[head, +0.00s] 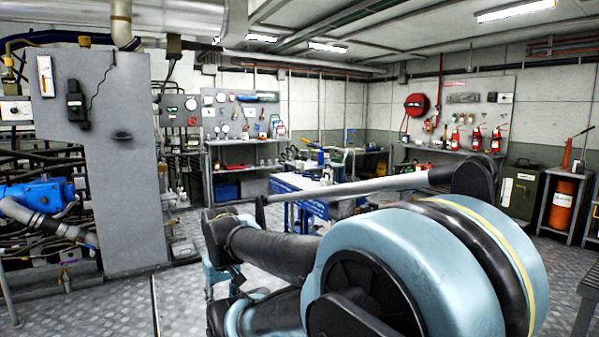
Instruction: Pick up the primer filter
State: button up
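I cannot pick out the primer filter in the head view; small items on the far benches and wall boards are too small to tell apart. My own arm fills the lower middle and right, with a large light-blue joint and dark links, and covers part of the floor and room behind it. I cannot make out the fingers of my gripper.
A tall grey cabinet (135,170) and a blue pump (38,194) stand at left. A blue workbench (298,184) with tools stands mid-room. Red extinguishers (475,140) and an orange cylinder (562,205) are at right. Metal floor (185,290) is open at lower left.

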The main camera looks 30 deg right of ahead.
aim_at(300, 165)
jog(key=u, duration=0.55)
jog(key=k, duration=1.25)
jog(key=u, duration=0.35)
jog(key=i, duration=1.75)
jog(key=z, duration=0.5)
jog(key=i, duration=1.1)
jog(key=z, duration=0.6)
jog(key=i, duration=1.1)
jog(key=z, duration=1)
jog(key=i, duration=0.95)
jog(key=z, duration=0.85)
jog(key=i, duration=0.5)
jog(key=z, duration=0.3)
